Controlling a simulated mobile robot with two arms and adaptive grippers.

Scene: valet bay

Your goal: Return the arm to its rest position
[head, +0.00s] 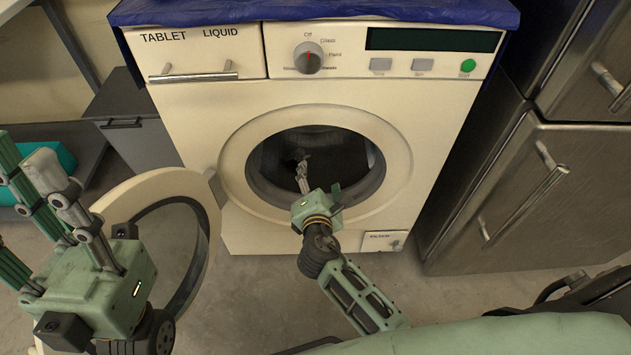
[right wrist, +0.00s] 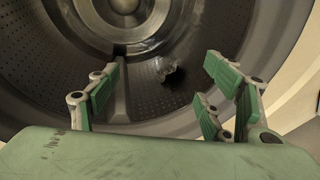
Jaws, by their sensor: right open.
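My right gripper (head: 302,175) is in front of the washing machine's round opening, its fingers reaching in at the opening. In the right wrist view its fingers (right wrist: 165,95) are spread apart, with nothing between them, and face the perforated metal drum (right wrist: 62,70). My left gripper (head: 40,185) is at the left edge, fingers pointing up and apart, holding nothing that I can see. It is in front of part of the open washer door (head: 165,180).
The washing machine (head: 190,115) stands ahead, its door swung open to the left. A small dark grey patch or item (right wrist: 172,72) shows in the drum; I cannot tell which. A steel cabinet (head: 520,195) is at right. A grey bin (head: 130,125) stands at left.

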